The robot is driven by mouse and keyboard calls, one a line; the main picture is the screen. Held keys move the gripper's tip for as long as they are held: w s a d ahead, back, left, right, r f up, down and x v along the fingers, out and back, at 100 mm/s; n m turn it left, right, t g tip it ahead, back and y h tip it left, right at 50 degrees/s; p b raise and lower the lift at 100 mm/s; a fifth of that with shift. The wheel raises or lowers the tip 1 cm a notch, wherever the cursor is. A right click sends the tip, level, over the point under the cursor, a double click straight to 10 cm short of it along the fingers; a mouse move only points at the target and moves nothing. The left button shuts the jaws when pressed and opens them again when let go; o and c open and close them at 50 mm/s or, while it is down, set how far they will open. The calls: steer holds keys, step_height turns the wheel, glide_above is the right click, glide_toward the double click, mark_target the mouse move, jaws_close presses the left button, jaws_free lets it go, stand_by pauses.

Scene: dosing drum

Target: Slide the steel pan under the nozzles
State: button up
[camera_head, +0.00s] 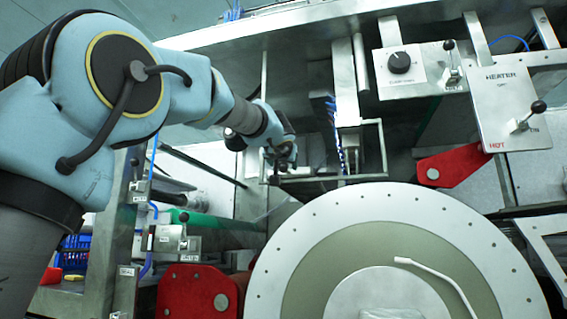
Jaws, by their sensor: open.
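My gripper (276,172) is at the end of my arm in the upper middle, small and dark against the machine. It is open, and its fingers are at the left end of a thin rectangular steel rim. This rim seems to be the steel pan (335,178); its front edge and right side show, but its inside is hard to make out. I cannot tell whether the fingers touch it. A slanted row of small blue and white parts, apparently the nozzles (335,135), hangs over or beside the rim's middle. Their exact height relation is unclear.
A large pale drum disc (455,225) with a bent white handle fills the lower right. Red brackets (198,292) flank it. A heater panel (505,108) with a lever and a knob box (400,68) stand at right. A blue crate (73,250) is lower left.

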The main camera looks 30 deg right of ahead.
steer(key=shift+p+x, duration=0.35)
steer(key=shift+x, duration=1.1)
steer(key=shift+c, duration=0.2)
jaws_close()
